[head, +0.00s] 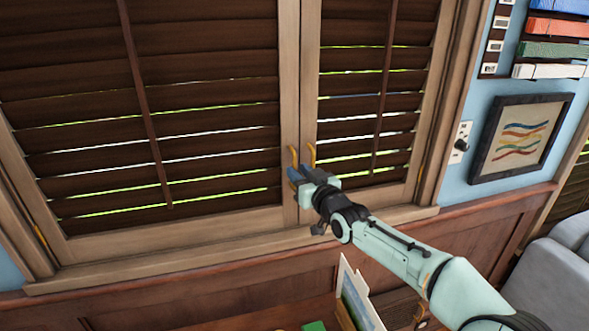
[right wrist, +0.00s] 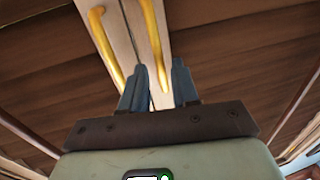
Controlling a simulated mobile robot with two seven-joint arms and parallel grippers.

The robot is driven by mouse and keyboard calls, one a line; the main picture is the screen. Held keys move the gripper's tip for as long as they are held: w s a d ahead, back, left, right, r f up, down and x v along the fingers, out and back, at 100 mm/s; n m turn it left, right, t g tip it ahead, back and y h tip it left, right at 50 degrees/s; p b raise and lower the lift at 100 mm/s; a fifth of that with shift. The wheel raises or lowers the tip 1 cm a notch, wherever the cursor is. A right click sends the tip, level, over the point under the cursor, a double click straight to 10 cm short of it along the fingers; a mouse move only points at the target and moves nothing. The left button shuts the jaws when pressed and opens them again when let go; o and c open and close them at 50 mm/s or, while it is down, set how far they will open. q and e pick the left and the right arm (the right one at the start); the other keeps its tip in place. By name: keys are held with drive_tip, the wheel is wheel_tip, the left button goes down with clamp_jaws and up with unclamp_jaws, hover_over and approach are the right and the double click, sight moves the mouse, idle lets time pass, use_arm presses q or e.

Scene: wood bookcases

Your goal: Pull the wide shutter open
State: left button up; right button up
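The wide shutter (head: 215,118) is the left dark-slatted panel in the head view, shut in its pale wood frame beside a narrower right shutter (head: 345,105). Each inner edge carries a curved yellow handle: the left one (head: 293,157) and the right one (head: 311,155), their lower parts hidden by my gripper. My right gripper (head: 302,176) is at these handles. In the right wrist view its blue-grey fingers (right wrist: 158,88) are apart, with one yellow handle (right wrist: 150,40) lying in line with the gap. I cannot tell whether they touch it. My left gripper is out of view.
A window sill (head: 230,245) runs below the shutters. A grey seat (head: 555,265) stands at lower right.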

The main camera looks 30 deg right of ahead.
drive_tip(key=shift+w+r+p, duration=0.15)
drive_tip(key=shift+w+p, duration=0.4)
drive_tip(key=shift+w, duration=0.4)
drive_tip(key=shift+w+f+p, duration=0.2)
drive_tip(key=shift+w+p, duration=0.1)
drive_tip(key=shift+w, duration=0.4)
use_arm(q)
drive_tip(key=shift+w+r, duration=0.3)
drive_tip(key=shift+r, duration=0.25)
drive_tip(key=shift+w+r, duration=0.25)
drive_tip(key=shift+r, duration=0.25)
use_arm(e)
drive_tip(key=shift+s, duration=0.1)
clamp_jaws()
